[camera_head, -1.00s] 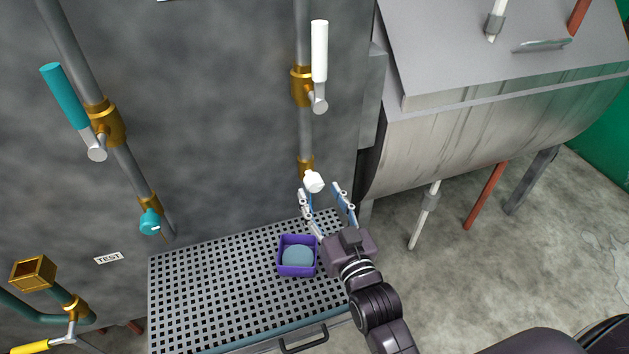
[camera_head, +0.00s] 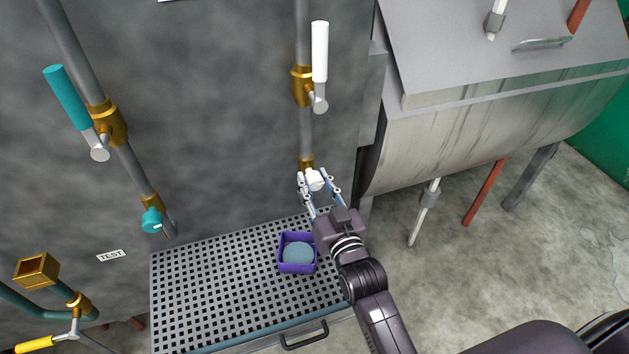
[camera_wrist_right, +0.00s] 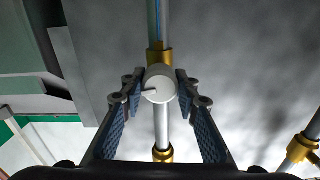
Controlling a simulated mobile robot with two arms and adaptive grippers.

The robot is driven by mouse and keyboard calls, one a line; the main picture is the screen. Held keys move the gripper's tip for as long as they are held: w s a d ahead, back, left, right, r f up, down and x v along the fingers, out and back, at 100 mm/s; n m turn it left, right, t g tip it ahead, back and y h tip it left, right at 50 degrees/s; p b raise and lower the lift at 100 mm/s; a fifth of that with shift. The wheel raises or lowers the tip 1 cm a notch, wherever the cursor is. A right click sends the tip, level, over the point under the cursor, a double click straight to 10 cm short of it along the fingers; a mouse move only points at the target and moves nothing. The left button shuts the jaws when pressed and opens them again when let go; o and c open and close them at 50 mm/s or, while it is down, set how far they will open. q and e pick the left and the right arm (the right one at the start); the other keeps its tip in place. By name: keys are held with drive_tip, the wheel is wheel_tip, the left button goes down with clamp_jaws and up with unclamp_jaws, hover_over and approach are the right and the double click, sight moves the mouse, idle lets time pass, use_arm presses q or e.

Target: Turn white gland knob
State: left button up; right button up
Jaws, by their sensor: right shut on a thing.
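The white gland knob (camera_head: 315,180) sits on the brass fitting at the lower end of the right-hand vertical pipe. It also shows in the right wrist view (camera_wrist_right: 159,84), a round white face with a dark pointer mark toward its left side. My right gripper (camera_head: 318,183) is shut on the knob, one finger on each side; in the right wrist view its fingers (camera_wrist_right: 159,88) flank the knob. My left gripper is not in view.
A white lever (camera_head: 320,52) is above on the same pipe. A teal lever (camera_head: 67,97) and teal knob (camera_head: 151,220) are on the left pipe. A purple box (camera_head: 283,262) stands on the perforated tray (camera_head: 215,300) below. A steel drum (camera_head: 470,125) is at right.

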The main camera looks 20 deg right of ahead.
drive_tip(key=shift+c, duration=0.7)
drive_tip(key=shift+r+m+p, duration=0.15)
drive_tip(key=shift+m+p, duration=0.65)
drive_tip(key=shift+m, duration=1.4)
drive_tip(key=o, duration=1.2)
drive_tip(key=shift+c, duration=0.2)
drive_tip(key=shift+s, duration=0.15)
drive_tip(key=s, duration=1.1)
drive_tip(key=shift+s+d, duration=0.2)
drive_tip(key=shift+s, duration=0.2)
